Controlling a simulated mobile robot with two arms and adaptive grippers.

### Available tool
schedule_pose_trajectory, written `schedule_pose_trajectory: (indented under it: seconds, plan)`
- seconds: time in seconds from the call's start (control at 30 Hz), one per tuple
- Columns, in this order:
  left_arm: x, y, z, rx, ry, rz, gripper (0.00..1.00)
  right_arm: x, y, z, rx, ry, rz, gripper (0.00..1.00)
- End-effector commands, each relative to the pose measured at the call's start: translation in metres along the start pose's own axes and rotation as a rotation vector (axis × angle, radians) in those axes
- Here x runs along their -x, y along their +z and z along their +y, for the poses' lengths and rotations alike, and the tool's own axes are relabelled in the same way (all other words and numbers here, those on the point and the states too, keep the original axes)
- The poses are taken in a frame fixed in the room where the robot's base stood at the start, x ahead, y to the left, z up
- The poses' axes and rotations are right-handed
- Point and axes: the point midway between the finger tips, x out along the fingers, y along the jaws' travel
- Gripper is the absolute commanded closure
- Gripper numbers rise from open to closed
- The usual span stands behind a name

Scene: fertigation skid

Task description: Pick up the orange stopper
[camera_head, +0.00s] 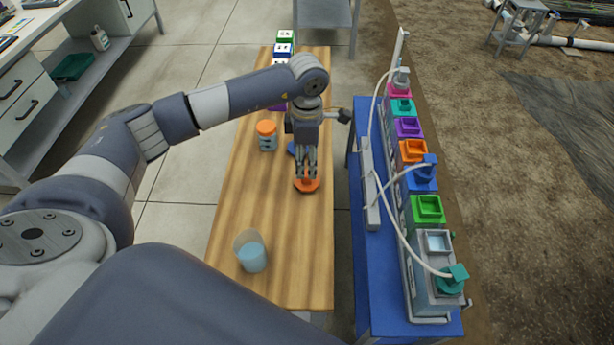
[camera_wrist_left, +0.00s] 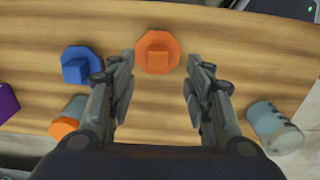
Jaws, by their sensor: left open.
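The orange stopper (camera_head: 307,185) lies on the wooden bench, an octagonal flange with a block-shaped grip on top. In the wrist view the orange stopper (camera_wrist_left: 157,50) is ahead of the fingertips, roughly centred between them. My left gripper (camera_head: 306,172) reaches down over it and hides part of it in the head view. In the wrist view my left gripper (camera_wrist_left: 158,75) is open, with nothing between its fingers. Whether the fingertips touch the stopper cannot be told. My right gripper is not in view.
A blue stopper (camera_wrist_left: 80,66) lies close by on the bench (camera_head: 275,225). An orange-lidded jar (camera_head: 267,136) and a clear cup with blue contents (camera_head: 252,256) stand there too. A blue table (camera_head: 377,285) with a row of coloured sockets is at right.

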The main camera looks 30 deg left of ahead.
Motion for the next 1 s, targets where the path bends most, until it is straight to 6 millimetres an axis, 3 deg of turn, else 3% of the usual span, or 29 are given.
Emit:
schedule_pose_trajectory:
  seconds: [0.17, 0.4, 0.7, 0.9, 1.0]
  plan:
    - [-0.014, -0.001, 0.0, 0.002, -0.003, 0.003, 0.53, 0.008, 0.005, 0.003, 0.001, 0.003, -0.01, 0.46]
    - [-0.049, 0.0, 0.001, 0.001, -0.001, 0.001, 0.53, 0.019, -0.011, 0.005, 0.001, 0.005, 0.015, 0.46]
    - [-0.056, 0.0, 0.002, 0.0, 0.001, 0.0, 0.53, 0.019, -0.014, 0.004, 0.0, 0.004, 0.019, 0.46]
    - [-0.056, 0.0, 0.002, 0.0, 0.001, 0.0, 0.94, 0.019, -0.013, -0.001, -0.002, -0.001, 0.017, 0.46]
    - [-0.056, 0.0, 0.002, 0.0, 0.001, 0.0, 0.94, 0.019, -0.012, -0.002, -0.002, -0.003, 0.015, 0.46]
